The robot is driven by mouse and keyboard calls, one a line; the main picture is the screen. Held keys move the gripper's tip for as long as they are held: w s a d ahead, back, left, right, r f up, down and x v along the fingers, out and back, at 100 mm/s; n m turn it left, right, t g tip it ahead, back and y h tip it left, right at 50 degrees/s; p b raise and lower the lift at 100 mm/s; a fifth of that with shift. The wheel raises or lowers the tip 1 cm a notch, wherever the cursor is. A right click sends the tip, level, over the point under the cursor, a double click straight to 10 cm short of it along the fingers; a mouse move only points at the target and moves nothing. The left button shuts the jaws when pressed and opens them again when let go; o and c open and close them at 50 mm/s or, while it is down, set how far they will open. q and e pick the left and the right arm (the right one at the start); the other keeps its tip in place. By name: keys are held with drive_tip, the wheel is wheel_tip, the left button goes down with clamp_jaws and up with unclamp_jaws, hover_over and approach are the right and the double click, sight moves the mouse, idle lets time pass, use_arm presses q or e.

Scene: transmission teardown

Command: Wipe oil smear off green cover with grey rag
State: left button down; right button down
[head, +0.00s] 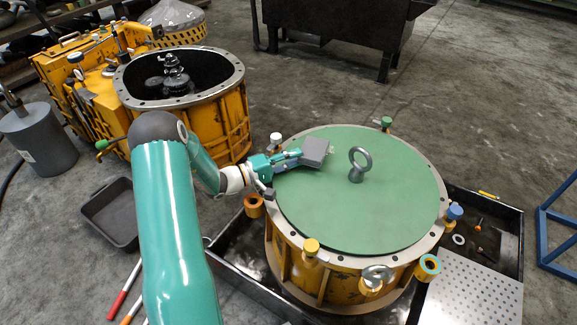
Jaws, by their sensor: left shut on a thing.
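The green cover (340,205) is a flat round lid on top of a yellow drum-shaped housing (345,287). A metal lifting eye (360,164) stands upright near its middle. My left gripper (298,157) reaches in from the left over the cover's upper left edge. It is shut on the grey rag (315,150), which looks like a small grey block at or just above the cover; I cannot tell if it touches. I cannot make out an oil smear on the visible part of the cover. My right gripper is not in view.
The housing stands in a dark tray (235,246) with a perforated plate (470,302) at right. Coloured knobs and rings line its rim. An open yellow housing (215,115) stands behind left. A grey canister (38,138) and an empty black pan (110,215) are at left.

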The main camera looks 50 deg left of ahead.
sight(309, 138)
use_arm(q)
drive_tip(key=shift+w+a+r, duration=0.1)
drive_tip(key=shift+w, duration=0.4)
drive_tip(key=shift+w+a+b, duration=0.3)
drive_tip(key=shift+w+b, duration=0.25)
drive_tip(key=shift+w, duration=0.55)
drive_tip(key=shift+w+a+b, duration=0.3)
drive_tip(key=shift+w+b, duration=0.2)
drive_tip(key=shift+w, duration=0.6)
drive_tip(key=shift+w+a+b, duration=0.3)
drive_tip(key=shift+w+b, duration=0.25)
drive_tip(key=shift+w, duration=0.55)
drive_tip(key=shift+w+a+r, duration=0.15)
drive_tip(key=shift+w, duration=0.3)
drive_tip(key=shift+r+p, duration=1.25)
drive_tip(key=shift+r, duration=1.75)
drive_tip(key=shift+r+p, duration=0.65)
drive_tip(key=shift+r, duration=0.9)
